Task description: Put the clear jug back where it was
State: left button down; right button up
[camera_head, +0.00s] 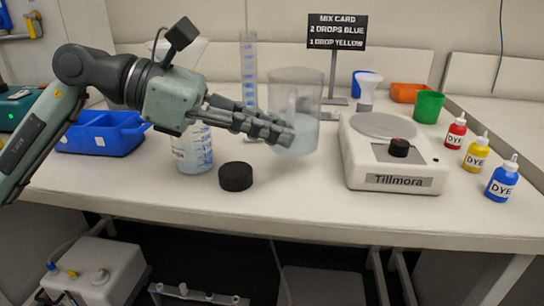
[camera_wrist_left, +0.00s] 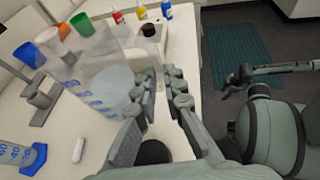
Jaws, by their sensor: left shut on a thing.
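The clear jug (camera_head: 297,92) is in the middle of the head view, left of the Tillmora device, with pale contents low in it. My left gripper (camera_head: 288,133) reaches in from the left and is shut on the jug's side. The jug looks slightly tilted; its gap to the bench is hard to judge. In the left wrist view the jug (camera_wrist_left: 88,68) is at the left of the left gripper's fingers (camera_wrist_left: 161,78). My right gripper (camera_wrist_left: 232,82) shows small and dark over the floor, its jaw state unclear.
A tall cylinder (camera_head: 248,70) and sign (camera_head: 337,31) are behind. The Tillmora device (camera_head: 395,160) and dye bottles (camera_head: 476,153) are right. The front bench strip is clear.

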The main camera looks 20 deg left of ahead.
pick_arm(q)
notch_tip(320, 180, down, 3)
jog(key=shift+f, duration=0.4)
pick_arm(e)
jog(key=shift+w+r, duration=0.1)
jog(key=shift+r, duration=0.4)
pick_arm(q)
jog(key=shift+f+b, duration=0.1)
jog(key=shift+b, duration=0.2)
jog(key=c, duration=1.6)
grip_release()
pick_arm(e)
jog(key=shift+w+r, duration=0.1)
jog(key=shift+r, duration=0.3)
